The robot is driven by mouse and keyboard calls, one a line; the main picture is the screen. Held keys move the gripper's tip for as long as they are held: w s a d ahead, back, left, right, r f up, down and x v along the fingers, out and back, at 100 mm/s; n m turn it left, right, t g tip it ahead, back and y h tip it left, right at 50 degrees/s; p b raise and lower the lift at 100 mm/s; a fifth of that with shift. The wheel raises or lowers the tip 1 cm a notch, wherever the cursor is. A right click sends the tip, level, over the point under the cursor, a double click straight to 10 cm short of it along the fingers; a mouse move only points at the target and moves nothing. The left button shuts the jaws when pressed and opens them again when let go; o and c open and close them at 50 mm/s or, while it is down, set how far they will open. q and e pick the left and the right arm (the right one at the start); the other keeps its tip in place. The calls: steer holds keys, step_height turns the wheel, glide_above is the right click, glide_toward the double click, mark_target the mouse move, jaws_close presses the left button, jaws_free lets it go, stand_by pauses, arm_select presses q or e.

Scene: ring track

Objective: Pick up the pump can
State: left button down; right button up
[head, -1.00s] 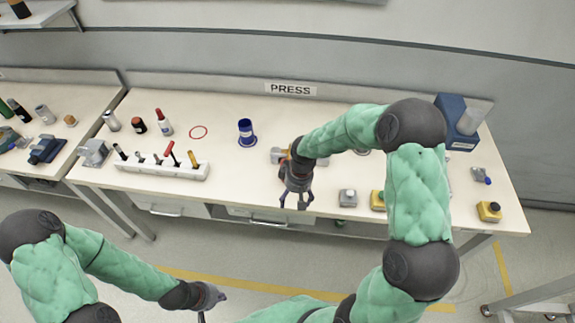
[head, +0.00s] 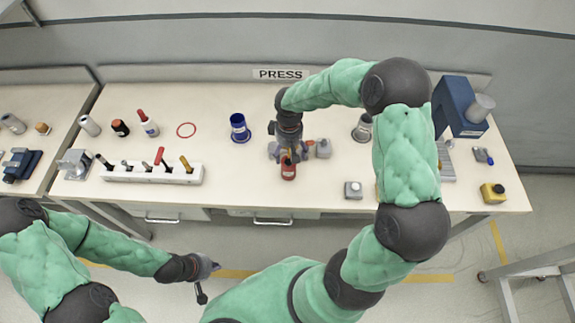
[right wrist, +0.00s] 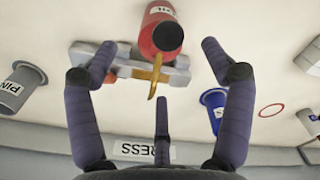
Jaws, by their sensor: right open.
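A red can marked "OIL" with a brass-coloured spout, which I take as the pump can (right wrist: 160,32), is at the top middle of the right wrist view. In the head view it also shows as a small red shape (head: 288,171) just below my right gripper (head: 287,153), which partly hides it. My right gripper (right wrist: 158,62) is open, its dark fingers spread to either side of the can and apart from it. My left gripper (head: 207,270) hangs in front of the bench at lower left; its finger opening is unclear.
A grey fixture (right wrist: 122,62) lies beside the can. A blue container (head: 238,125) and a grey "PIN" container (right wrist: 20,84) stand to either side. A white tool rack (head: 150,174) is left on the bench (head: 245,185). A small grey block (head: 352,189) stands front right.

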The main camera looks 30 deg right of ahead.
mark_target(288, 155)
step_height(288, 155, down, 3)
steer(key=shift+w, duration=0.15)
step_height(288, 155, down, 5)
steer(key=shift+f+b, duration=0.1)
steer(key=shift+b, duration=0.5)
steer(key=c, duration=1.4)
